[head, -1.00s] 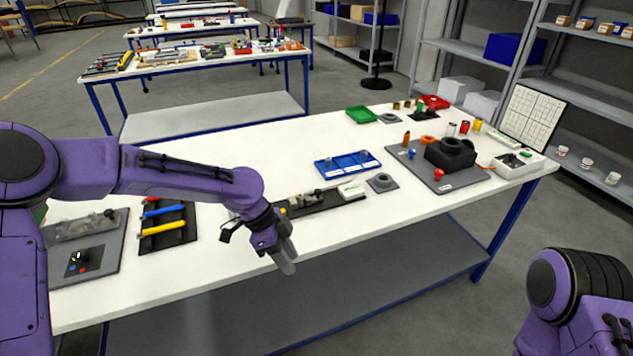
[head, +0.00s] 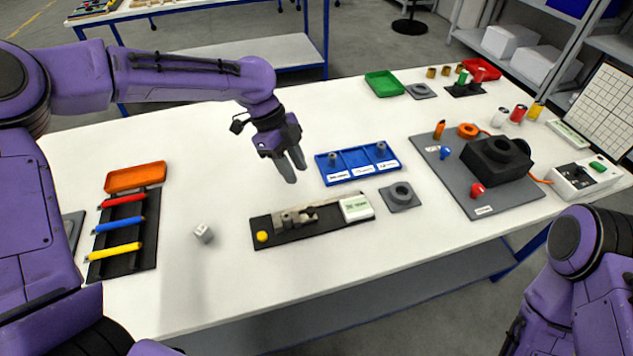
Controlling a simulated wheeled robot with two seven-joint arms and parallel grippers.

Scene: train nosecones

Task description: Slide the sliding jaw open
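A small grey sliding-jaw fixture (head: 293,216) sits on a black base plate (head: 284,233) in the middle of the table. The plate has a yellow button (head: 262,236) at its left end and a pale display box (head: 356,208) at its right end. Whether the jaw stands open is too small to tell. My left gripper (head: 292,169) hangs above the table, just behind the fixture and apart from it. Its two grey fingers point down with nothing visible between them; their gap is unclear. My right arm (head: 588,270) shows at the lower right, its gripper out of view.
A black device (head: 496,160) stands right on a grey board.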

